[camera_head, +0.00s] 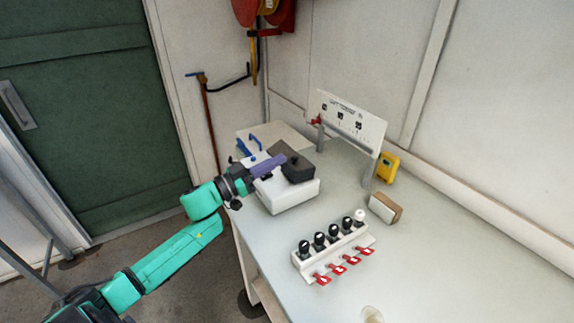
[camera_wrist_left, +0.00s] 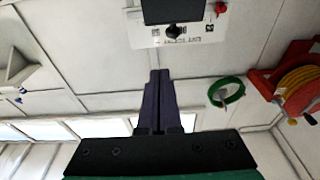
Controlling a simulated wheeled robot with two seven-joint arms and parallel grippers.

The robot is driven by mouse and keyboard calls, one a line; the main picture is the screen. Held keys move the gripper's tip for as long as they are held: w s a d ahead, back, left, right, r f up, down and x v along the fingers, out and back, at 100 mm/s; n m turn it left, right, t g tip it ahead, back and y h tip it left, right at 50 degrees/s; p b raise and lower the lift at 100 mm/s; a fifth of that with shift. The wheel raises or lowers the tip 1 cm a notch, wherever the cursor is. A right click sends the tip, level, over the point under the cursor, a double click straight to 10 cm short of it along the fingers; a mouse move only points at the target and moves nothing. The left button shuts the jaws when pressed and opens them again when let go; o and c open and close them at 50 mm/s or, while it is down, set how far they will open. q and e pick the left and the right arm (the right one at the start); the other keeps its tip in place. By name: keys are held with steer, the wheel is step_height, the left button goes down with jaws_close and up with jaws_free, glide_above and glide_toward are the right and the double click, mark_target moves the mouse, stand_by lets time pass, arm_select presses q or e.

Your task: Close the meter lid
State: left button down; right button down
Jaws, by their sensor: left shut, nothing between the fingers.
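The meter is a white box (camera_head: 290,196) on the table, with a dark grey lid part (camera_head: 298,170) over its top back. The lid's exact angle is hard to tell from here. My left gripper (camera_head: 282,159) comes in from the left, its purple fingers together and empty, at the lid's left side. Whether the fingertips touch the lid I cannot tell. In the left wrist view the shut fingers (camera_wrist_left: 159,75) point up toward a dark rectangular part (camera_wrist_left: 172,10), which may be the lid. My right gripper is not in view.
A white row of black knobs with red tags (camera_head: 330,245) stands in front of the meter. A white sign board (camera_head: 348,122) stands behind, with a yellow device (camera_head: 388,167) and a brown-and-white block (camera_head: 385,208) to the right. The table's right front is mostly clear.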

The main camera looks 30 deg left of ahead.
arm_select(q)
glide_above(288, 187)
steer(key=w, duration=0.1)
steer(key=shift+w+d+r+p, duration=0.1)
steer(key=shift+d+r+p, duration=0.1)
steer(key=shift+r+p, duration=0.2)
steer(key=f, duration=0.1)
steer(key=s+f, duration=0.1)
steer(key=f, duration=0.1)
steer(key=shift+s+a+f, duration=0.15)
steer(key=shift+a+f, duration=0.2)
steer(key=shift+f, duration=0.05)
steer(key=shift+s+f, duration=0.1)
steer(key=shift+f, duration=0.1)
steer(key=shift+w+f, duration=0.1)
steer(key=shift+w, duration=0.1)
